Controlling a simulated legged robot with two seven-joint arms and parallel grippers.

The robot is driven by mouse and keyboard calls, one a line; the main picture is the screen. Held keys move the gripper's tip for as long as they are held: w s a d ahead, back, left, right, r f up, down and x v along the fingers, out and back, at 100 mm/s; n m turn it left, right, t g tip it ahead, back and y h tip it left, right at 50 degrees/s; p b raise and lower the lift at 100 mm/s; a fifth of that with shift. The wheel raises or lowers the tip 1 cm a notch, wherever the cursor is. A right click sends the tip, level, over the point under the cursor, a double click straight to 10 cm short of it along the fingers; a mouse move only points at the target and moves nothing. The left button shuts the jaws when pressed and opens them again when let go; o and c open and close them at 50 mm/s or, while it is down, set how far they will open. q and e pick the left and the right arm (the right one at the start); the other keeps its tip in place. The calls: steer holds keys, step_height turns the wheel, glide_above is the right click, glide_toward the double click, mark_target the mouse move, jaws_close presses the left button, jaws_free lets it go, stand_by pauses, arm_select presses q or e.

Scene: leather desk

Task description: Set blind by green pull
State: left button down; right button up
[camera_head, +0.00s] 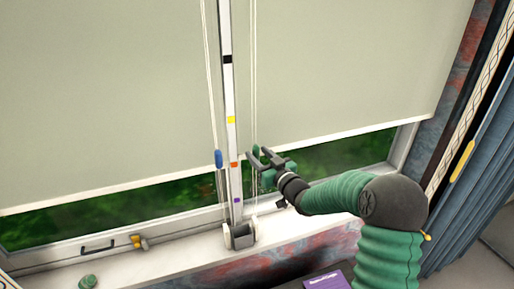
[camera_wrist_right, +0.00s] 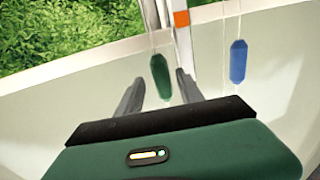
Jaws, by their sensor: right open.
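The green pull (camera_head: 256,151) hangs on a cord right of the window's centre post. In the right wrist view the green pull (camera_wrist_right: 160,76) hangs just beyond and between my finger tips. My right gripper (camera_head: 260,160) is open, with its fingers pointing at the pull; it also shows in the wrist view (camera_wrist_right: 160,88). I cannot tell whether a finger touches the pull. The right blind (camera_head: 340,70) is lowered most of the way, with a strip of window below it. My left gripper is not in view.
A blue pull (camera_head: 218,159) hangs left of the centre post (camera_head: 228,100), which bears black, yellow, orange and purple marks. The left blind (camera_head: 100,90) is also lowered. A grey block (camera_head: 240,236) sits on the sill (camera_head: 180,256). A curtain (camera_head: 490,150) hangs at right.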

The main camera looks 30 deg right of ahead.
steer(key=shift+w+a, duration=0.25)
steer(key=shift+w, duration=0.65)
steer(key=shift+s+d, duration=0.1)
steer(key=shift+d, duration=0.05)
jaws_close()
steer(key=shift+r, duration=0.15)
stand_by(0.5)
